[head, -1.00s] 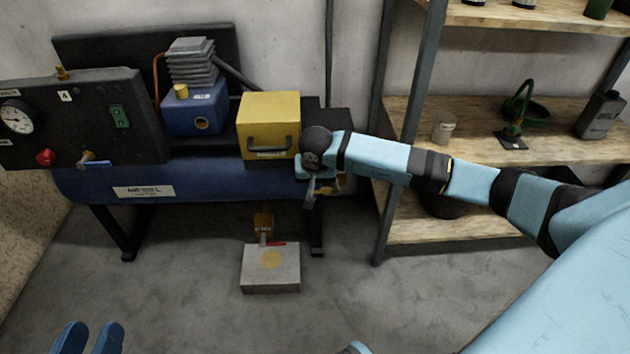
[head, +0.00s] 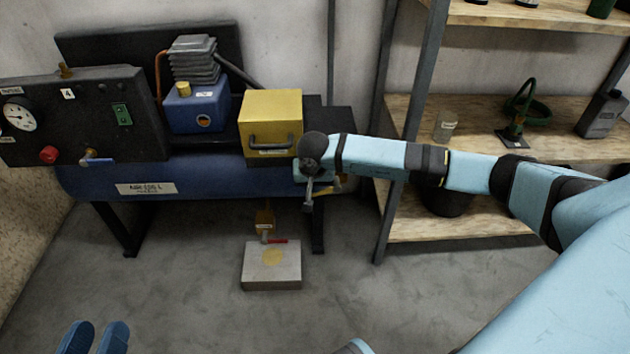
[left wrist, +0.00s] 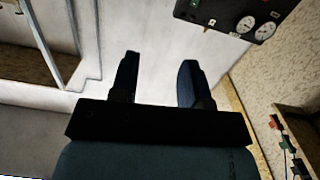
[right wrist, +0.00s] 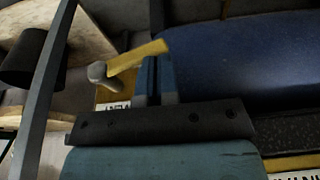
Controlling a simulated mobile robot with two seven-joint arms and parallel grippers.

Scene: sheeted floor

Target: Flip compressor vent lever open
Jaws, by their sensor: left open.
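The compressor's blue tank (head: 215,180) stands against the wall. A yellow lever (head: 328,190) shows at its right end, partly hidden by my right gripper (head: 308,204). In the right wrist view, the yellow lever (right wrist: 140,57) runs out from a grey rounded pivot (right wrist: 97,72) above a partly covered label (right wrist: 112,105). My right gripper (right wrist: 156,75) has its fingers together, with the tips right at the lever; whether they touch it is unclear. My left gripper (head: 95,338) is open and empty at the lower left; its spread fingers fill the left wrist view (left wrist: 157,80).
A yellow box (head: 270,115) with a handle sits above the tank. A panel (head: 130,140) with gauge, red knob and blue-handled valve is at left. A red-handled drain valve (head: 277,241) sits over a grey block (head: 272,282). Wooden shelves (head: 480,130) stand right.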

